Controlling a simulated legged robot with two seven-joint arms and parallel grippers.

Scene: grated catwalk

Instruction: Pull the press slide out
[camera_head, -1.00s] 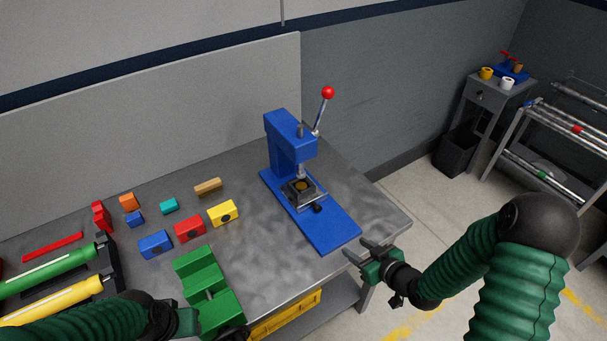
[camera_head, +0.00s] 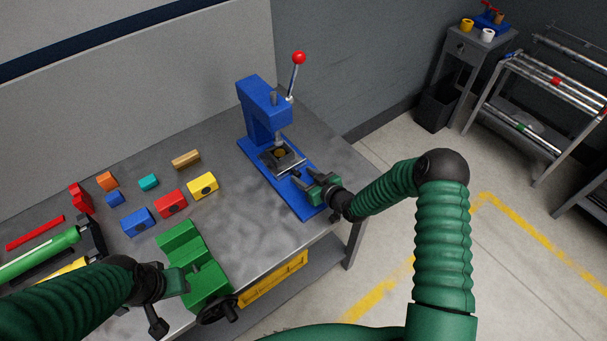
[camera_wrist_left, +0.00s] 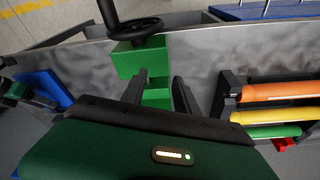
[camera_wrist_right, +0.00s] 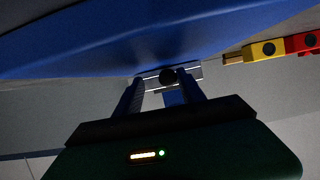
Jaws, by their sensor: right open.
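The blue press (camera_head: 262,108) stands on the bench, its lever with a red ball raised. Its metal slide (camera_head: 284,163) sits low under the ram. A round black knob (camera_wrist_right: 168,77) on the slide's front shows in the right wrist view. My right gripper (camera_head: 303,179) is over the front of the blue base, facing the slide. Its fingers are open, with the knob beyond and between the fingertips; contact cannot be told. My left gripper (camera_wrist_left: 160,88) is open and empty by the green vise (camera_wrist_left: 140,60); its fingers are hidden in the head view.
Several coloured blocks (camera_head: 170,203) lie left of the press. The green vise (camera_head: 188,250) is at the bench's front edge, with a yellow bin (camera_head: 272,278) below. Coloured tubes lie in a rack at left. A rack (camera_head: 540,105) and small stand are across the floor.

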